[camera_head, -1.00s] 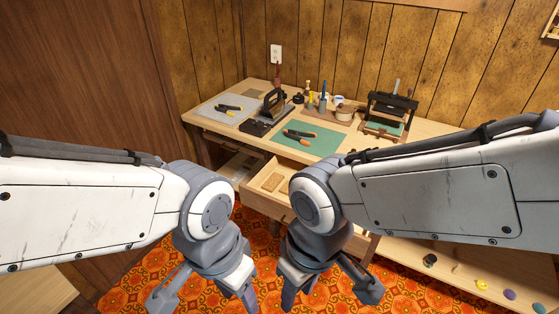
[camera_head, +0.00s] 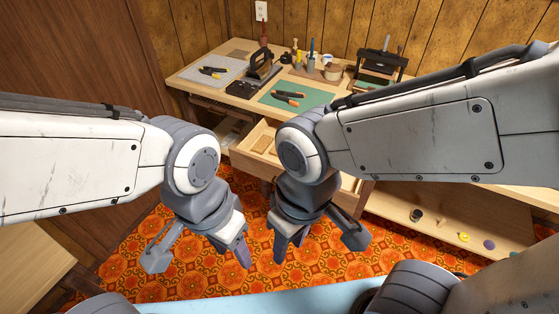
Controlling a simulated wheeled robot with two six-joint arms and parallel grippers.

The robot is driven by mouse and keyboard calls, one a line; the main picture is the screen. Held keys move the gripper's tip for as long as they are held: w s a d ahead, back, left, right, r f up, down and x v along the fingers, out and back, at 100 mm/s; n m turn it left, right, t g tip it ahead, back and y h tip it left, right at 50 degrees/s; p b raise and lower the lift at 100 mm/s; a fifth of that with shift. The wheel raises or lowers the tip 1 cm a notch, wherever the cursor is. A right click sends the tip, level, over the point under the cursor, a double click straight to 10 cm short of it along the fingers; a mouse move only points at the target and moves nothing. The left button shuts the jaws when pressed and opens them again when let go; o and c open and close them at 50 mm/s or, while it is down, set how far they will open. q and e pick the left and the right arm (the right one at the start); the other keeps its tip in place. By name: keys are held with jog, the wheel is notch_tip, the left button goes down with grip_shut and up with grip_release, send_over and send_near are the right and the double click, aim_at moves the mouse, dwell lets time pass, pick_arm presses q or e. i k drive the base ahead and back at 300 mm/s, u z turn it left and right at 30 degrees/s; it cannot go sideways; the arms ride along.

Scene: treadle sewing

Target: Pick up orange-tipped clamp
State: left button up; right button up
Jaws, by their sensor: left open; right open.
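The orange-tipped clamp (camera_head: 288,98) lies on the green mat (camera_head: 312,99) on the desk, its orange ends pointing left and right. A similar tool with yellow ends (camera_head: 211,72) lies on a grey mat further left. My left gripper (camera_head: 200,254) is open and empty, hanging over the patterned floor. My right gripper (camera_head: 317,246) is open and empty beside it. Both are well in front of the desk, apart from the clamp.
The wooden desk (camera_head: 190,76) has an open drawer (camera_head: 240,155) at its front. A dark press (camera_head: 378,65) and several small tools and cups stand along the back. A low shelf (camera_head: 440,235) with small round items is at the right. The orange floor is clear.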

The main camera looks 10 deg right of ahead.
aim_at(295, 104)
jog(key=u, duration=0.65)
jog(key=i, duration=1.7)
jog(key=z, duration=0.55)
